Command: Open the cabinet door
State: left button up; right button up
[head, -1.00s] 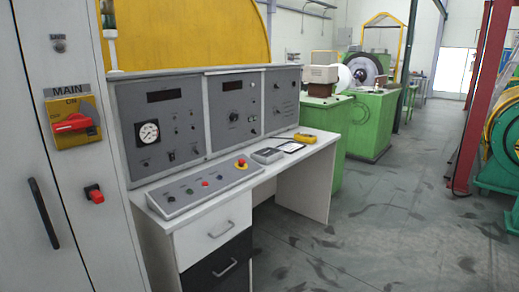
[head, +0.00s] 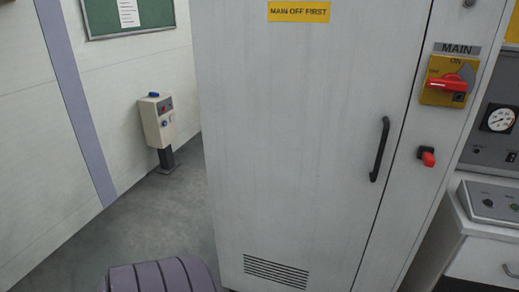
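The cabinet door (head: 290,140) is a tall light grey panel in the middle of the head view, and it is closed. It has a black vertical bar handle (head: 380,149) near its right edge, a yellow "MAIN OFF FIRST" label (head: 299,12) at the top and a slotted vent (head: 276,271) at the bottom. To the right of the door are a red rotary MAIN switch (head: 448,82) on a yellow plate and a small red knob (head: 428,157). Neither of my grippers is in view.
A control desk (head: 490,215) with a gauge panel stands at the right edge. A beige box on a post (head: 157,122) stands to the left of the cabinet. A rounded purple-grey ribbed object (head: 160,276) shows at the bottom. Grey floor (head: 150,215) is clear left of the cabinet.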

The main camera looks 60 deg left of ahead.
aim_at(303, 105)
jog(key=u, duration=1.8)
